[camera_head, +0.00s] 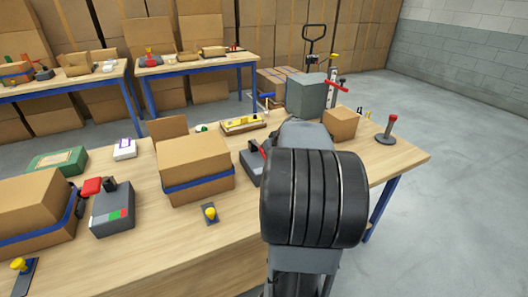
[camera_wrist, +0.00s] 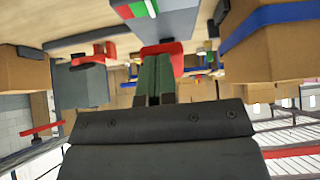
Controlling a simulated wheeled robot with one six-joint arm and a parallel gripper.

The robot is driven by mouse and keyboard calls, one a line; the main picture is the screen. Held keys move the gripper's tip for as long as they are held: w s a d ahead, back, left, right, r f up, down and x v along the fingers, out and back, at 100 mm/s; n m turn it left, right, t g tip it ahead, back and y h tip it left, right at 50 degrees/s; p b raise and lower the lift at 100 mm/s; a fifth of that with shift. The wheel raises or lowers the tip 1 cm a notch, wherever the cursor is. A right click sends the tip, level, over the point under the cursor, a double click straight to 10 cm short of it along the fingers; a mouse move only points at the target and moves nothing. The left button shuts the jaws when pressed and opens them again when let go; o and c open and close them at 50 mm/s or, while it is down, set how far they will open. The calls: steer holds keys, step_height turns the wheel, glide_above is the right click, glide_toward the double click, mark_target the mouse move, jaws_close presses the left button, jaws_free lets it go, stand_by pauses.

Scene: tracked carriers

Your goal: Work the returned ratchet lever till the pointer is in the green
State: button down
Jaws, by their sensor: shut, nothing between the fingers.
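A grey ratchet housing (camera_head: 252,166) with a red lever end (camera_head: 264,149) stands right of a cardboard box (camera_head: 195,165) with a blue strap. My arm hides part of it in the head view. In the wrist view, which looks upside down, the housing (camera_wrist: 180,24) shows a green, red and white scale (camera_wrist: 139,8) at the top edge. I cannot make out the pointer. The red lever grip (camera_wrist: 162,49) lies just beyond the fingertips of my gripper (camera_wrist: 157,60), which is shut and empty. Whether the fingers touch the grip I cannot tell.
A second ratchet (camera_head: 112,212) with a red grip and coloured scale sits beside another strapped box (camera_head: 35,215) at left. A yellow knob (camera_head: 210,213) stands near the front. A grey box (camera_head: 305,96), small carton (camera_head: 341,124) and red-topped post (camera_head: 388,130) are at right.

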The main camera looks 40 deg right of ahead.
steer(key=shift+s+f+b, duration=0.2)
steer(key=shift+f+b, duration=0.85)
steer(key=shift+b, duration=0.45)
steer(key=shift+a+f, duration=0.1)
steer(key=p+v, duration=0.2)
steer(key=v, duration=1.2)
stand_by(0.5)
